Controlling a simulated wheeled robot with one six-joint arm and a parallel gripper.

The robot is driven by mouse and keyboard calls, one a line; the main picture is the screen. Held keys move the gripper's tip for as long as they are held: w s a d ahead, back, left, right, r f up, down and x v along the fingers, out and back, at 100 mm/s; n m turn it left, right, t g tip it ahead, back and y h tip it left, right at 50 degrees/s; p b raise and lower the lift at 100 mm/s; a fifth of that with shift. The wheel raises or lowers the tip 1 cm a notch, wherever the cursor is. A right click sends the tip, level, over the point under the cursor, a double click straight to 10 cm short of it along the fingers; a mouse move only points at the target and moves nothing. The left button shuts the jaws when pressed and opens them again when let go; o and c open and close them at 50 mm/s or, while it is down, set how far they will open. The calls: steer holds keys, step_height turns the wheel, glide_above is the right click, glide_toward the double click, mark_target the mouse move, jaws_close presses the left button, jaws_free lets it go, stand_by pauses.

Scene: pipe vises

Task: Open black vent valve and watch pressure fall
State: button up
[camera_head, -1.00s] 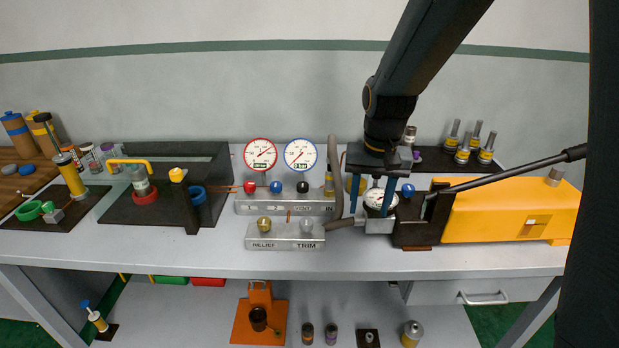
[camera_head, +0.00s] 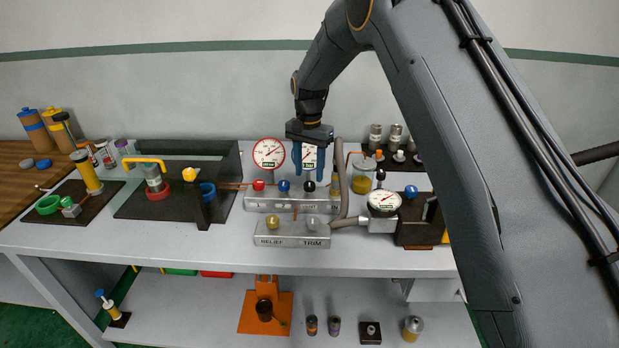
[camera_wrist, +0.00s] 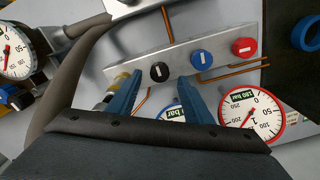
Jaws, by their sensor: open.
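The black valve knob (camera_head: 309,186) is the rightmost of three knobs on the grey manifold block (camera_head: 262,205). It also shows in the wrist view (camera_wrist: 159,71), with a pale bar mark across its face. My gripper (camera_head: 309,176) is open, its blue fingers pointing down just above and around the black knob's position. In the wrist view the fingertips (camera_wrist: 155,84) lie on either side below the knob; contact cannot be told. The red-rimmed gauge (camera_wrist: 253,112) carries a plate reading 180 bar.
A blue knob (camera_head: 283,186) and a red knob (camera_head: 258,185) sit left of the black one. The RELIEF/TRIM block (camera_head: 290,241) stands in front. A grey hose (camera_head: 341,180) rises close on the right, near a white gauge (camera_head: 384,201).

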mark_target(309, 184)
steer(key=shift+f+p, duration=0.65)
steer(key=shift+f, duration=1.35)
steer(key=shift+c, duration=0.4)
steer(key=c, duration=1)
